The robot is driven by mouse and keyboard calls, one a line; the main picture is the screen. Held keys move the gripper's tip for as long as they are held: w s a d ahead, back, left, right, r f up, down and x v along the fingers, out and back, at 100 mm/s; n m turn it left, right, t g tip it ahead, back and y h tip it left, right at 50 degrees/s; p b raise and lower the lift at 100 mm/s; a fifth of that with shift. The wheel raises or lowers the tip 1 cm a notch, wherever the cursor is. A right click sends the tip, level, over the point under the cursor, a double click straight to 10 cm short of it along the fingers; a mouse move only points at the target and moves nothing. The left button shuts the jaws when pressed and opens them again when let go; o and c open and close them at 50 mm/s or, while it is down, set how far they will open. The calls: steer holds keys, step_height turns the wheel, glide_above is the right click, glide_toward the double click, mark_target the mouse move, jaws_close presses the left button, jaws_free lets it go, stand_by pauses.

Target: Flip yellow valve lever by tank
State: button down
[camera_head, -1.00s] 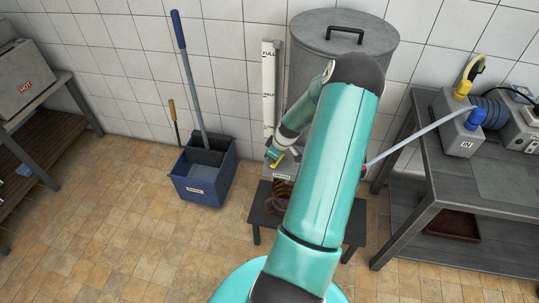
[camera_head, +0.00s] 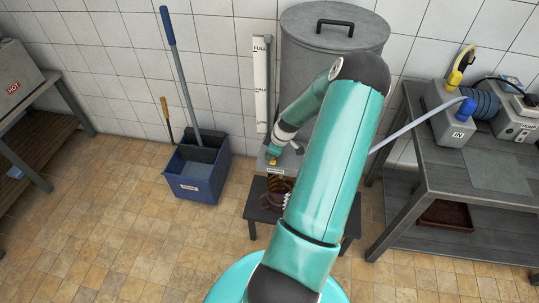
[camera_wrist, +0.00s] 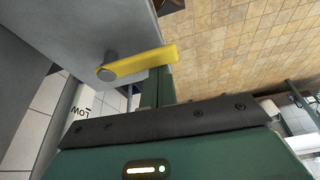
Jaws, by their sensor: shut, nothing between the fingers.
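The yellow valve lever (camera_wrist: 140,63) fills the upper middle of the wrist view, on a round grey pivot (camera_wrist: 107,74) at the grey tank stand's side. It points right and slightly up in that picture. In the head view only a small bit of the lever (camera_head: 272,162) shows, below my gripper (camera_head: 275,151). My gripper's green fingers (camera_wrist: 158,86) are shut with nothing between them. Their tips are at the lever's outer half, overlapping its edge; I cannot tell whether they touch. The large grey tank (camera_head: 333,60) stands behind, partly hidden by my arm.
A blue mop bucket (camera_head: 198,172) is to the left. A grey workbench (camera_head: 425,185) with a pump and hose is at right. Tiled floor is clear in front.

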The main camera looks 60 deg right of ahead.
steer(key=w, duration=0.1)
steer(key=w+a, duration=0.1)
steer(key=w, duration=0.1)
steer(key=shift+w+a, duration=0.2)
steer(key=shift+a, duration=0.05)
steer(key=shift+d+r, duration=0.1)
steer(key=shift+r, duration=0.2)
steer(key=v, duration=0.9)
steer(key=shift+r, duration=0.15)
